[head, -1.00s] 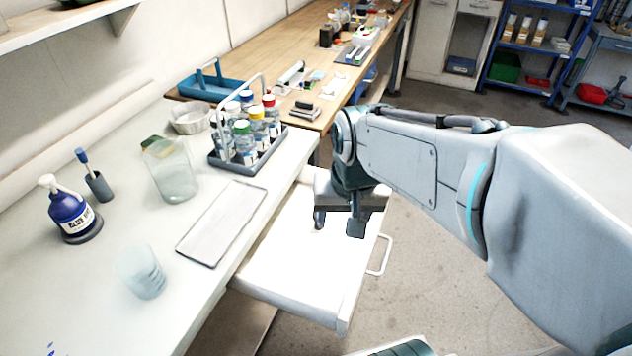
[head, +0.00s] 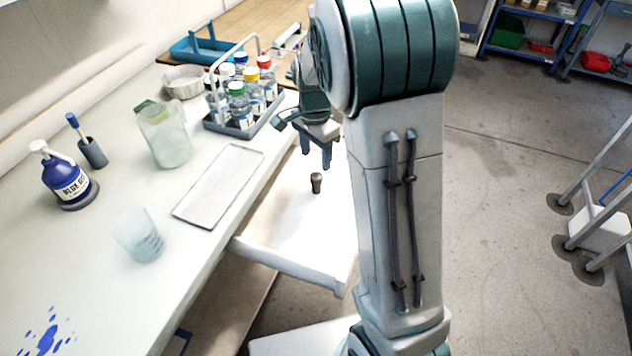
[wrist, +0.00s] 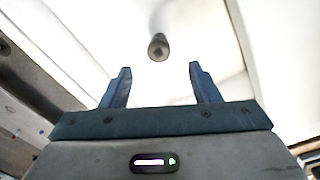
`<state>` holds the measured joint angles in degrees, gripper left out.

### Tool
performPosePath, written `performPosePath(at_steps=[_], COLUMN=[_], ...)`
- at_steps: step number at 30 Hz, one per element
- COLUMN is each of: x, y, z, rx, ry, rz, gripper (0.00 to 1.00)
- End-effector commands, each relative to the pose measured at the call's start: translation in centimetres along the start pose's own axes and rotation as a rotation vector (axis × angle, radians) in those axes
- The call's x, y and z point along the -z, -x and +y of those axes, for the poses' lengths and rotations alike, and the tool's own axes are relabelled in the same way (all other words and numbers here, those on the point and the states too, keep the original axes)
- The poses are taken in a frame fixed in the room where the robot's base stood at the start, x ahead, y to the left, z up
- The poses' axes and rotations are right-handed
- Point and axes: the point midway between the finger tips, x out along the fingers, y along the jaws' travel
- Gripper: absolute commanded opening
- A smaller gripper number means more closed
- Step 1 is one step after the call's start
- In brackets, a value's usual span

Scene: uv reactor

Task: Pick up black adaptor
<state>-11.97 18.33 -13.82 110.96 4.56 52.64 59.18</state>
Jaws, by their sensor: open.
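The black adaptor (head: 317,183) is a small dark peg with a wider head, standing upright in the open white drawer (head: 290,235). My gripper (head: 317,156) is open and empty, above the drawer and a little behind the adaptor in the head view. In the wrist view the adaptor (wrist: 158,47) shows ahead of my gripper (wrist: 161,80), near the middle of the gap and beyond the fingertips. The two fingers are apart and do not touch it.
The bench on the left holds a bottle rack (head: 243,119), a shallow white tray (head: 219,186), a clear jar (head: 165,140), a beaker (head: 139,240) and a blue bottle (head: 66,181). The drawer walls surround the adaptor. The drawer floor around it looks clear.

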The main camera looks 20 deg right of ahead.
Motion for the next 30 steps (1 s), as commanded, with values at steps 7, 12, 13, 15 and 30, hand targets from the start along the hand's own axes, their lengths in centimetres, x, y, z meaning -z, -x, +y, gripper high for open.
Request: performPosePath(at_steps=[7, 12, 13, 15, 30], x=[-0.1, -0.1, -0.1, -0.1, -0.1], y=[-3.9, -5.0, -5.3, -6.4, -9.6], z=[0.1, 0.1, 0.1, 0.2, 0.2], rx=[-0.002, -0.001, -0.002, -0.004, 0.001], ry=[0.002, 0.002, 0.002, 0.002, 0.003], rz=[-0.001, -0.001, -0.001, -0.002, 0.001], gripper=[0.56, 0.56, 0.56, 0.56, 0.56])
